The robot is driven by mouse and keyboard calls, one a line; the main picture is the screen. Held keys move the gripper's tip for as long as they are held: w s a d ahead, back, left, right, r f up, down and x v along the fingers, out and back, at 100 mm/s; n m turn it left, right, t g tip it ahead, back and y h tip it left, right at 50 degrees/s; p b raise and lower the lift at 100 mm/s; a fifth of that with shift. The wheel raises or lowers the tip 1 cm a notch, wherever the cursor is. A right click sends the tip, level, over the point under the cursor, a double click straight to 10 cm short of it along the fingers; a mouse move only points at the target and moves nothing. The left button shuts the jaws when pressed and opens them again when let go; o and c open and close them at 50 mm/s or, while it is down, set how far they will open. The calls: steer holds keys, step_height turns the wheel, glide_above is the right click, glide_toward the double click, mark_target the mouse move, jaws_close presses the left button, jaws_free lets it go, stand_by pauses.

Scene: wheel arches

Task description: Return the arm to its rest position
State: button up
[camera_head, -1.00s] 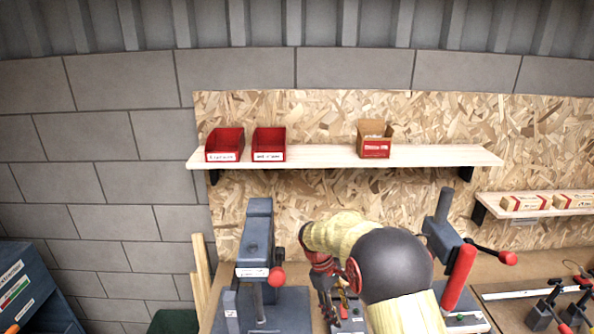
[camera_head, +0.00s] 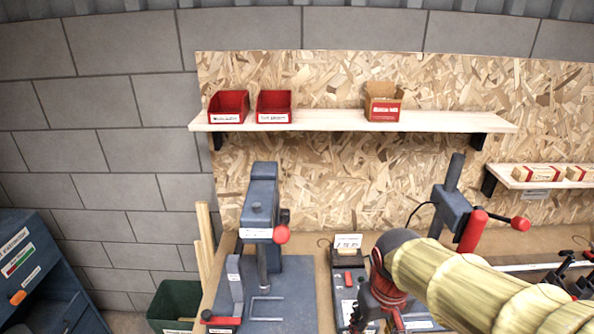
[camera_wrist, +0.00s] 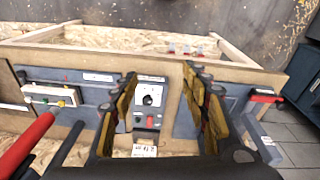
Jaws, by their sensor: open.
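My arm (camera_head: 470,283), in a ribbed yellow sleeve, reaches in from the lower right in the head view and bends downward at a dark joint. My gripper is at the bottom of that view, mostly cut off or hidden behind the arm. In the wrist view my gripper (camera_wrist: 160,105) is open, its two fingers apart with yellowish inner pads and nothing between them. Behind the gap is a grey control panel (camera_wrist: 149,96) with a dial and a red button, on the bench front.
A blue-grey press (camera_head: 262,215) stands left of my arm, and another machine with a red handle (camera_head: 472,230) stands behind it. A wooden shelf (camera_head: 330,121) carries two red bins (camera_head: 228,107) and a cardboard box (camera_head: 382,103). A green bin (camera_head: 172,305) is on the floor at left.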

steer(key=s+d+r+m+t+b, duration=0.1)
steer(key=s+t+b, duration=0.3)
steer(key=s, duration=0.5)
steer(key=shift+d+r+m+b, duration=0.3)
steer(key=shift+d+r+b, duration=0.35)
steer(key=shift+d+r, duration=0.2)
